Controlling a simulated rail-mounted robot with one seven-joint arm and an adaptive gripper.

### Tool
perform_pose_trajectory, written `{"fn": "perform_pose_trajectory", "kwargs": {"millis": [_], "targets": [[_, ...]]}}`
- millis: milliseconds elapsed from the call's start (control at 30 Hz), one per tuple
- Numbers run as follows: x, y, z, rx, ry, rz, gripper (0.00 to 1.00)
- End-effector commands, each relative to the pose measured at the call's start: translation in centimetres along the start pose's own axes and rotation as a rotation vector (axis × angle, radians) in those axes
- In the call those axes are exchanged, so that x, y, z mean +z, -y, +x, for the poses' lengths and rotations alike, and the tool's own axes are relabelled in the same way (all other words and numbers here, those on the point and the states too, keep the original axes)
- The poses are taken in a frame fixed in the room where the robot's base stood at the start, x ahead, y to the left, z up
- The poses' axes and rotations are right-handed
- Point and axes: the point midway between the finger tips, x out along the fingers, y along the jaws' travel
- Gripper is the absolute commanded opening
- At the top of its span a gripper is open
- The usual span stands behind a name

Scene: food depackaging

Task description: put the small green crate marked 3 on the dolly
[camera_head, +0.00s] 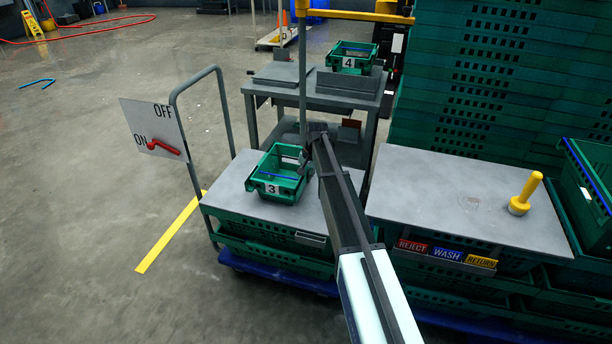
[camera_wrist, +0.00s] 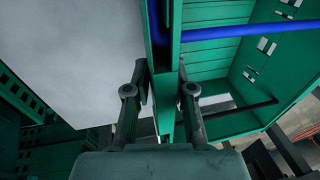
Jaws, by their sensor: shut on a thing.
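The small green crate marked 3 (camera_head: 278,177) is over the left grey top (camera_head: 238,177), upright, with its number facing the camera. I cannot tell whether it rests there or is slightly above it. My gripper (camera_head: 306,158) is at its right side. In the wrist view the crate's green wall (camera_wrist: 165,70) runs between the two fingers of my gripper (camera_wrist: 160,92), which is shut on it. A blue bar (camera_wrist: 250,38) crosses the crate's open inside. A blue dolly base (camera_head: 275,268) shows under the green stack below the left grey top.
A similar crate marked 4 (camera_head: 351,58) stands on a grey cart (camera_head: 340,97) behind. A second grey top (camera_head: 440,190) with a yellow knob (camera_head: 525,195) is at right. Tall green crate stacks (camera_head: 490,80) stand behind it. An ON/OFF sign (camera_head: 155,128) and grey handle (camera_head: 225,110) are at left.

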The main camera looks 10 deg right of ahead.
Motion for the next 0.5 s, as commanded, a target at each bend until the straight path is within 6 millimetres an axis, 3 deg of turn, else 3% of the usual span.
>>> {"fn": "perform_pose_trajectory", "kwargs": {"millis": [33, 67, 100, 133, 500], "targets": [[0.0, 0.01, 0.1, -0.001, 0.0, 0.0, 0.0], [0.01, -0.03, 0.15, 0.0, 0.0, 0.0, 0.3], [0.02, -0.03, 0.13, 0.0, 0.0, 0.0, 0.44], [0.02, -0.03, 0.13, 0.0, 0.0, 0.0, 0.48], [-0.02, 0.04, -0.19, 0.0, 0.0, 0.0, 0.48]]}}
